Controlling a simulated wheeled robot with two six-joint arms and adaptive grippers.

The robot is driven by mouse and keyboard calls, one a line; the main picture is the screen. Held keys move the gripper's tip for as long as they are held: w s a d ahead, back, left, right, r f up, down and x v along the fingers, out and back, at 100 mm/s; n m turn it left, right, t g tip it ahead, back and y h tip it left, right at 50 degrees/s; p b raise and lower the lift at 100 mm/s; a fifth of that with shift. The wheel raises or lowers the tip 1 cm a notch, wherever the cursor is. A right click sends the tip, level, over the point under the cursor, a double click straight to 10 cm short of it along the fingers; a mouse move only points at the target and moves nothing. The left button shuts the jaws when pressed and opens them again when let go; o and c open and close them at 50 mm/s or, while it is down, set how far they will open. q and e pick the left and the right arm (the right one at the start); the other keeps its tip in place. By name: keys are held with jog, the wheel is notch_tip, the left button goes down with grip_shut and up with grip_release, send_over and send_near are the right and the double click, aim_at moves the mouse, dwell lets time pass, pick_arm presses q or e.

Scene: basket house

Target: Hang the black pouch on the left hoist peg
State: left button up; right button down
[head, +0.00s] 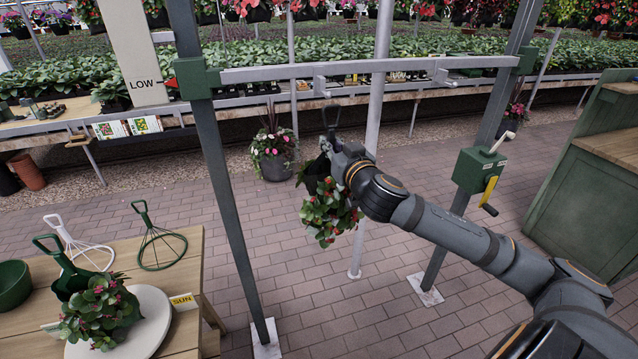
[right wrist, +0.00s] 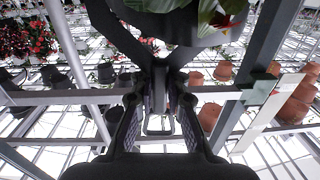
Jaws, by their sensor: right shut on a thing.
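The black pouch (head: 312,178) hangs below my right gripper (head: 336,150) in the head view, with a leafy red-flowered plant (head: 330,215) in it. The gripper is shut on the pouch's dark hanger, whose loop (head: 331,116) sticks up above the fingers. In the right wrist view the fingers (right wrist: 158,100) close around the hanger, the loop (right wrist: 158,126) shows beyond them, and the pouch (right wrist: 180,28) is at the top. The hoist's grey crossbar (head: 400,66) is above the loop. Its left peg (head: 320,86) appears just above the loop; their depth gap cannot be told.
Green hoist posts (head: 222,180) stand either side, with a crank box (head: 480,170) on the right one. A wooden table (head: 190,270) at left holds a green potted plant on a white disc (head: 150,330) and wire hangers (head: 160,245). A green counter (head: 600,190) is at right.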

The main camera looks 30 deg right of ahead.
aim_at(336, 128)
jog(key=r, duration=0.1)
jog(key=r+h, duration=0.1)
jog(key=s+d+r, duration=0.1)
jog(key=shift+r+m, duration=0.2)
jog(key=shift+m, duration=0.1)
jog(key=shift+w+d+r+p, duration=0.1)
jog(key=shift+w+d+p, duration=0.05)
jog(key=shift+w+p, duration=0.4)
jog(key=shift+w, duration=0.35)
jog(key=shift+w+d+f+p, duration=0.15)
jog(key=shift+w+p, duration=0.1)
jog(key=shift+w, duration=0.2)
jog(key=shift+w+d+f+p, duration=0.1)
jog(key=shift+w+f+p, duration=0.1)
jog(key=shift+w, duration=0.25)
jog(key=shift+r, duration=0.15)
jog(key=shift+w, duration=0.1)
jog(key=shift+p+x, duration=0.85)
jog(key=shift+x, duration=0.75)
